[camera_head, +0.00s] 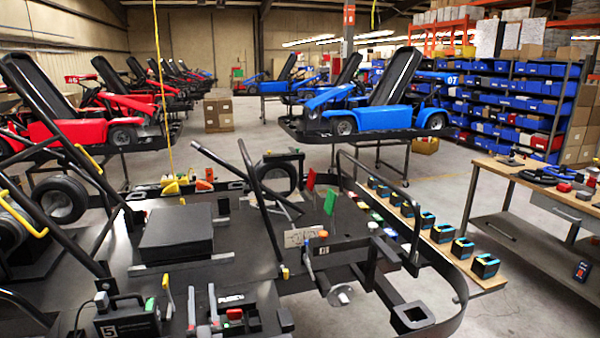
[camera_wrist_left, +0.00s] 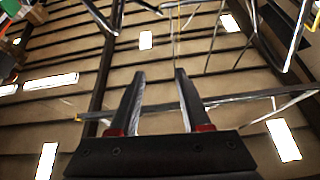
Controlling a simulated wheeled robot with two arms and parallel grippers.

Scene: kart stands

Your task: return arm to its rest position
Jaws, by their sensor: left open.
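My left gripper (camera_head: 202,291) is low in the head view, left of centre, with two light grey fingers pointing up. It is open, with a clear gap and nothing between the fingers. In the left wrist view its two dark fingers (camera_wrist_left: 160,78) with red bases stand apart against the ceiling. Behind the gripper in the head view is the black kart chassis (camera_head: 290,300). I cannot tell whether the gripper touches anything around it. My right gripper is not in view.
A black battery-like box (camera_head: 128,318) stands left of the gripper. Bent black bars (camera_head: 262,200) rise from the chassis. A wooden shelf (camera_head: 488,281) with several small black boxes runs along its right. A workbench (camera_head: 545,185) stands farther right, with bare floor between.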

